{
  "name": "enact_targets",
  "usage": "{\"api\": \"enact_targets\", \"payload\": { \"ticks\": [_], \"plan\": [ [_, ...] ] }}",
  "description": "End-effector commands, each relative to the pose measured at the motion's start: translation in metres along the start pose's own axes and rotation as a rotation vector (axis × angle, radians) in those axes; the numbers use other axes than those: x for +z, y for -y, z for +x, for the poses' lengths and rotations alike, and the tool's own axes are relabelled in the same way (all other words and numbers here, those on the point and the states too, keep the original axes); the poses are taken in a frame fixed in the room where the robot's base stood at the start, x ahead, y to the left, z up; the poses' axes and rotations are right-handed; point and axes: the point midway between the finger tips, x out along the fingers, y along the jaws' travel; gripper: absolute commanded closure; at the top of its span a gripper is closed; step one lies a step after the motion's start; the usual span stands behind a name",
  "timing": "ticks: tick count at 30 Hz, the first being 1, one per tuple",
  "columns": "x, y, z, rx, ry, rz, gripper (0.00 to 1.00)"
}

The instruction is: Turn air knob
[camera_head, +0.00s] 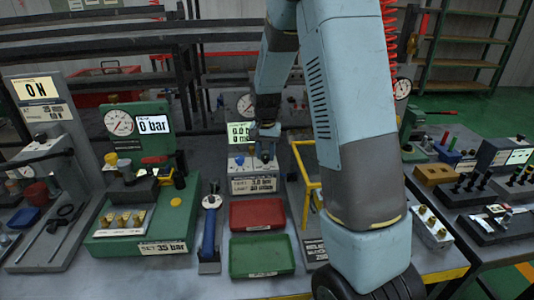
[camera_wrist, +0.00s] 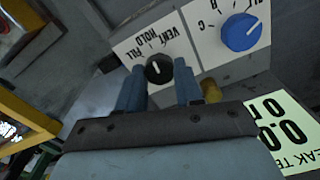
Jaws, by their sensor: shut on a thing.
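The black air knob (camera_wrist: 159,69) sits on a white panel (camera_wrist: 140,42) marked FILL, HOLD and VENT in the wrist view. A short white mark on its face points roughly toward the HOLD label. My gripper (camera_wrist: 160,80) has one blue finger on each side of this knob and is shut on it. In the head view my gripper (camera_head: 265,148) is at the front of the leak-test unit, below its lit display (camera_head: 240,132), and hides the knob there.
A blue knob (camera_wrist: 241,32) with lettered positions and a yellow part (camera_wrist: 211,90) are close beside my fingers. A red tray (camera_head: 257,214) and a green tray (camera_head: 262,256) lie before the unit. A yellow-handled frame (camera_head: 304,180) stands close on the right.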

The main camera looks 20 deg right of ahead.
Motion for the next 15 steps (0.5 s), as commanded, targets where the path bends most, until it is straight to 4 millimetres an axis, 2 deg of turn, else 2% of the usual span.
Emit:
{"api": "enact_targets", "payload": {
  "ticks": [15],
  "plan": [
    [0.0034, -0.0002, 0.0016, 0.000, 0.010, -0.489, 0.95]
  ]
}}
